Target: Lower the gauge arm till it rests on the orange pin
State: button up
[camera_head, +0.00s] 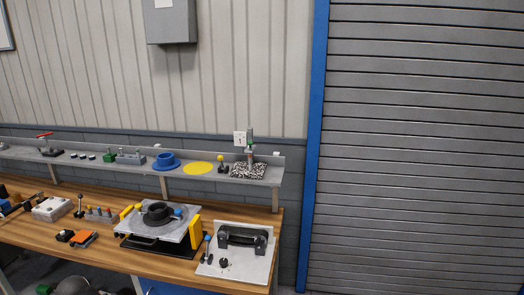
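The gauge arm and the orange pin are too small in this view to make out with certainty. An orange block (83,238) lies low on the wooden bench at the left, beside a small black piece. My gripper is not in view.
The wooden bench (130,258) holds a grey plate with a black ring (157,213), yellow uprights (196,232) and a light plate with a black handle (240,236). The shelf above has a blue flanged ring (166,161) and yellow disc (198,169). A shutter (420,150) stands right.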

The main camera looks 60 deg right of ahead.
aim_at(251, 148)
jog(key=z, duration=0.15)
jog(key=k, duration=0.1)
jog(key=z, duration=2.95)
jog(key=k, duration=0.85)
jog(key=u, duration=1.15)
jog(key=i, duration=1)
jog(key=z, duration=0.1)
jog(key=k, duration=0.2)
jog(key=u, duration=0.05)
